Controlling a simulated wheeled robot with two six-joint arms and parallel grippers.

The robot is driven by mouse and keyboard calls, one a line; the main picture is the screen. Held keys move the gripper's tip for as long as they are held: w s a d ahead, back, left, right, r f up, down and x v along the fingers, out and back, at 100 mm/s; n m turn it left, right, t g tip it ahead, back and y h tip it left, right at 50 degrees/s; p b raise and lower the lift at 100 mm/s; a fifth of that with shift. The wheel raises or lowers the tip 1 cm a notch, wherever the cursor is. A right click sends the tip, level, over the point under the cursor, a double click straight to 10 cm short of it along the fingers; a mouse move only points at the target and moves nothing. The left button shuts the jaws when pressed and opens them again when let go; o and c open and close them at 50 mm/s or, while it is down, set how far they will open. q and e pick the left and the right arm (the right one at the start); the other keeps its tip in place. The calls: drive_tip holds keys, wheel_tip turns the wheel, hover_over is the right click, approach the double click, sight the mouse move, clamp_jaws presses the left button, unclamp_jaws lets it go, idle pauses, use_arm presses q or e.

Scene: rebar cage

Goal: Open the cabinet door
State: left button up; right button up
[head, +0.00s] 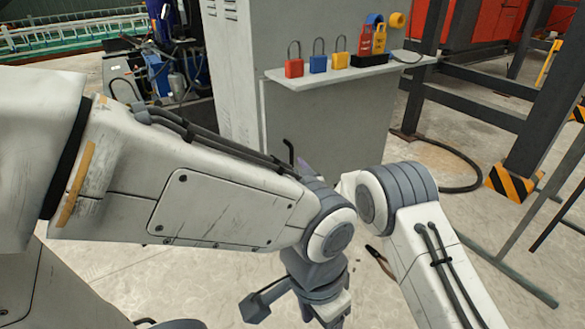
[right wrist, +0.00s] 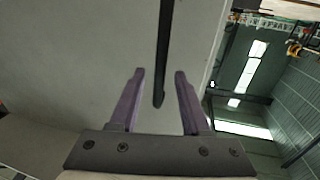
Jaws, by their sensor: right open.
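The grey cabinet (head: 235,80) stands at the top middle of the head view, with its door panel (head: 335,125) below a small shelf. The door looks closed. In the right wrist view the pale door face (right wrist: 80,50) fills the left and middle, with a long dark handle (right wrist: 164,40) on it. My right gripper (right wrist: 160,73) is open, its purple fingers on either side of the handle's lower end; contact is unclear. In the head view only a bit of my right gripper (head: 298,160) shows behind my left arm. My left gripper (head: 298,306) is low in the middle, partly cut off.
The shelf (head: 410,64) carries red, blue and yellow padlocks (head: 318,62) and a dark holder with tags. Dark steel beams (head: 545,110) with striped feet stand at right, near a black hose (head: 470,170). Blue machinery (head: 165,70) is at left. My arms cover the middle.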

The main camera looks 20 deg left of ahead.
drive_tip(key=shift+b+x, duration=0.3)
drive_tip(key=shift+x, duration=0.75)
drive_tip(key=c, duration=0.7)
clamp_jaws()
drive_tip(key=shift+s+a, duration=0.1)
